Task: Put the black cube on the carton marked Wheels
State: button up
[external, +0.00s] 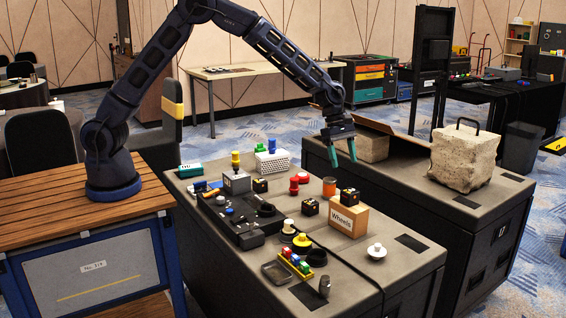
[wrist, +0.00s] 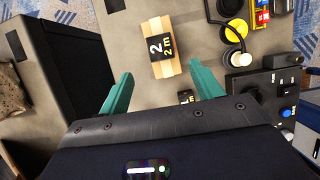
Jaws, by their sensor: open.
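The carton marked Wheels (external: 348,222) is a tan box with a white label, standing on the grey case top. A black cube (external: 349,197) with yellow marks sits on top of it. In the wrist view the carton (wrist: 176,66) lies under the cube (wrist: 160,46), whose faces read "2" and "2m". A second black cube (external: 310,207) stands left of the carton; in the wrist view a black cube (wrist: 185,97) is partly hidden by my gripper. A third (external: 260,185) is farther back. My gripper (external: 343,160), with teal fingers, is open and empty above the carton; its fingers also show in the wrist view (wrist: 160,70).
Yellow and black discs (external: 302,243), colored blocks (external: 296,262) and a black control panel (external: 235,215) crowd the left. A stone block (external: 464,158) stands on the neighboring case.

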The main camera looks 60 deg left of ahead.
jog(key=s+a+r+m+t, duration=0.1)
jog(key=s+a+r+m, duration=0.45)
jog(key=a+r, duration=0.7)
jog(key=s+a+r+m+t, duration=0.1)
jog(key=s+a+r+m, duration=0.2)
jog(key=s+a+r, duration=0.75)
jog(key=s+a+r+m+t+y, duration=0.2)
jog(key=s+a+m, duration=0.7)
jog(key=s+a, duration=1.3)
jog(key=s+y, duration=0.2)
jog(key=s, duration=0.2)
jog(key=shift+a+t, duration=0.3)
